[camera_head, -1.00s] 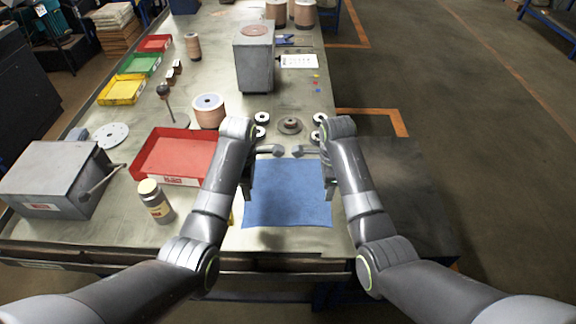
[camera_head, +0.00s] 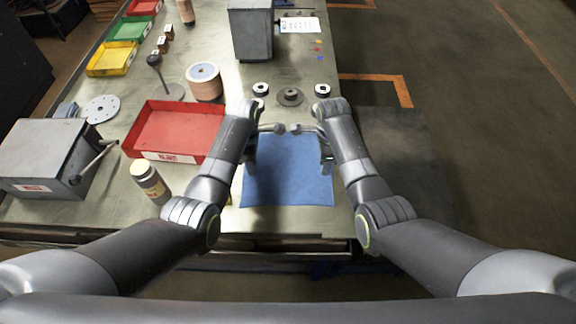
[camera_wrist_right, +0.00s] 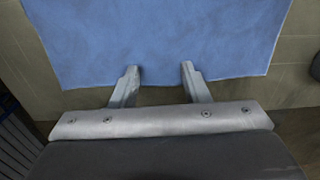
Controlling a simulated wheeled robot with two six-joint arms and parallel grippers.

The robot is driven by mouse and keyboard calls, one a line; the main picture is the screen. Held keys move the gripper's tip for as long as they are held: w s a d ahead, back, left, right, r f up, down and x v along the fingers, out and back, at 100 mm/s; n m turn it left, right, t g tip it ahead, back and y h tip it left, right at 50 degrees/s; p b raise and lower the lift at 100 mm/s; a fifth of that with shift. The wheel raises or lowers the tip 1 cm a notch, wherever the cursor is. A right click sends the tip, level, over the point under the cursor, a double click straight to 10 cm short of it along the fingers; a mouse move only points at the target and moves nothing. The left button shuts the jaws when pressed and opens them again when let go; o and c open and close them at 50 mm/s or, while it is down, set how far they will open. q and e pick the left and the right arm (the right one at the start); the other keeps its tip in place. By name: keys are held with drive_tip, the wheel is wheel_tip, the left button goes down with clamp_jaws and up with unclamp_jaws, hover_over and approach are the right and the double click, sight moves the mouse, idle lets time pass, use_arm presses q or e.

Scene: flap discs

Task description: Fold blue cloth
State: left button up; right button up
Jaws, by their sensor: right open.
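The blue cloth (camera_head: 290,180) lies flat and spread out on the metal workbench in the head view. My left gripper (camera_head: 250,171) is over its left edge and seen from above; its jaw gap is hidden. My right gripper (camera_head: 326,166) is at the right edge. In the right wrist view the right gripper (camera_wrist_right: 160,70) is open, with its two fingertips apart and over the border of the cloth (camera_wrist_right: 160,35).
A red tray (camera_head: 180,132), a jar (camera_head: 150,183) and a grey box with a lever (camera_head: 45,158) stand left of the cloth. Small round parts, one a dark disc (camera_head: 290,96), lie beyond it. The bench's front edge (camera_head: 290,222) is close.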

use_arm(q)
drive_tip(key=shift+s, duration=0.15)
use_arm(e)
drive_tip(key=shift+s, duration=0.15)
use_arm(q)
drive_tip(key=shift+f, duration=0.2)
use_arm(e)
drive_tip(key=shift+f, duration=0.2)
use_arm(q)
drive_tip(key=shift+r, duration=0.1)
drive_tip(key=c, duration=0.3)
use_arm(e)
drive_tip(key=shift+r, duration=0.1)
drive_tip(key=c, duration=0.3)
use_arm(q)
clamp_jaws()
use_arm(e)
clamp_jaws()
use_arm(q)
drive_tip(key=shift+r, duration=0.2)
use_arm(e)
drive_tip(key=shift+r, duration=0.2)
